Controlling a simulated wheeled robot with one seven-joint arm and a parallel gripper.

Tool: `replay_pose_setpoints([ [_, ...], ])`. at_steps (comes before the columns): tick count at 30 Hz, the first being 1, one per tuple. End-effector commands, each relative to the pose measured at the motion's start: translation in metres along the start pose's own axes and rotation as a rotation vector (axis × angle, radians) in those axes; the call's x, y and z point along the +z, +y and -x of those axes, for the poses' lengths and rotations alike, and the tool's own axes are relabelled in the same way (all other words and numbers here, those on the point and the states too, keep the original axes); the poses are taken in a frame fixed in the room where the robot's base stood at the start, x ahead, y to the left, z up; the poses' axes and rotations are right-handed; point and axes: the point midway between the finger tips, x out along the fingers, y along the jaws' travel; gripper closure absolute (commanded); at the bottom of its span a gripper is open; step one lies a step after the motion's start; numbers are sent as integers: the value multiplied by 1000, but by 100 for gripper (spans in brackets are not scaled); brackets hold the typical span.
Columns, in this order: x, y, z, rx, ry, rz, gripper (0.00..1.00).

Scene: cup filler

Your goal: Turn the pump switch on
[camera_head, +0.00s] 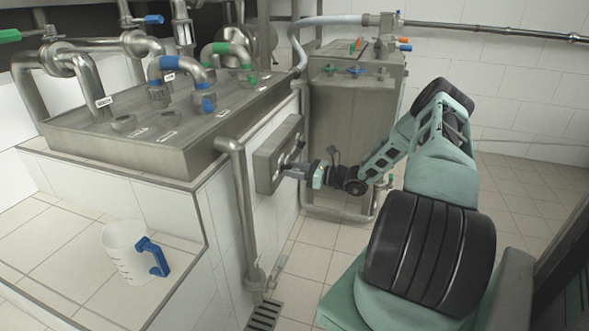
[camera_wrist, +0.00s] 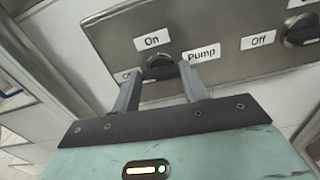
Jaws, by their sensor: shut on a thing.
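The pump switch (camera_wrist: 159,64) is a dark round knob on a grey metal control panel (camera_head: 268,170), mounted on the side of the tiled counter. In the wrist view an "On" label sits above it, a "Pump" label to its right, and a partly hidden label beginning with "O" at lower left. My gripper (camera_wrist: 158,74) is at the panel with one finger on each side of the knob, shut on it. The fingers and the small view hide which way the knob points. In the head view my gripper (camera_head: 297,170) covers the switch.
A second dark knob (camera_wrist: 301,30) with an "Off" label is right of the pump switch. A measuring jug (camera_head: 127,252) with a blue handle stands on the tiled ledge. A vertical pipe (camera_head: 242,205) runs left of the panel. A steel tank (camera_head: 340,130) stands behind my arm.

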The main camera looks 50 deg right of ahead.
Motion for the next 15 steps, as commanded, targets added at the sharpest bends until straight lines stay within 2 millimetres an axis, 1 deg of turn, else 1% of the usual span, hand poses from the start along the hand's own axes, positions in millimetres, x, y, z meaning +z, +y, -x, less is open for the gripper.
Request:
replay_pose_setpoints([
  [1, 3, 0, 0, -1, 0, -26, 79],
  [8, 4, 0, 0, -1, 0, -201, 79],
  [15, 3, -1, 1, -2, 0, -430, 79],
])
